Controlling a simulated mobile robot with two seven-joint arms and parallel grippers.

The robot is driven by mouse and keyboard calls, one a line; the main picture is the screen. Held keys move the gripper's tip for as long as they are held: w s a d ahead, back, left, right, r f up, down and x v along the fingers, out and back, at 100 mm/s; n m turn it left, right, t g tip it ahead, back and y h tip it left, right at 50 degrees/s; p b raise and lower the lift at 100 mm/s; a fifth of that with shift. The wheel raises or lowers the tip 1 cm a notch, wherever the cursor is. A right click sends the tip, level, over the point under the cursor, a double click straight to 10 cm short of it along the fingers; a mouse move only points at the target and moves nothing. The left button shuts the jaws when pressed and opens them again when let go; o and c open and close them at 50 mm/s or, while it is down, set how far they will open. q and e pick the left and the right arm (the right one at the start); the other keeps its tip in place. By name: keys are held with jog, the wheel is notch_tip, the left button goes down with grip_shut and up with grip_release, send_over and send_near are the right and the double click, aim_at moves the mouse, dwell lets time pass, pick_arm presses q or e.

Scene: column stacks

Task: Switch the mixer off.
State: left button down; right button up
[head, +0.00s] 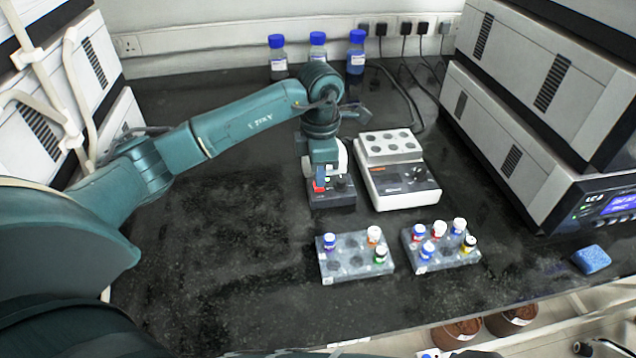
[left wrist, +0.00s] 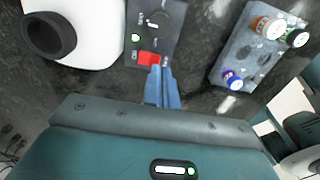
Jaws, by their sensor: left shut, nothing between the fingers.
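The mixer (head: 345,198) is a small dark grey box standing on the black bench, with a white upper part partly hidden by my left gripper. In the left wrist view, its white body with a black round cup (left wrist: 50,36) is at the upper left. Beside it is the dark panel (left wrist: 172,18) with a knob, a small lit green light (left wrist: 136,37) and a red rocker switch (left wrist: 148,58). My left gripper (left wrist: 158,70) is shut and empty, its tips right at the red switch; I cannot tell whether they touch. My right gripper is not in view.
A white instrument (head: 400,190) with a holed block stands right of the mixer. Two vial racks (head: 345,268) (head: 455,262) are in front. Blue-capped bottles (head: 318,48) stand at the back wall. A blue sponge (head: 592,259) lies at right. The bench at left is clear.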

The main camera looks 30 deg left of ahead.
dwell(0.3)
pick_arm(q)
jog(key=shift+f+b, duration=0.8)
jog(key=shift+f, duration=0.25)
dwell(0.5)
jog(key=shift+r+p, duration=1.75)
jog(key=shift+r, duration=0.8)
jog(key=shift+f, duration=0.1)
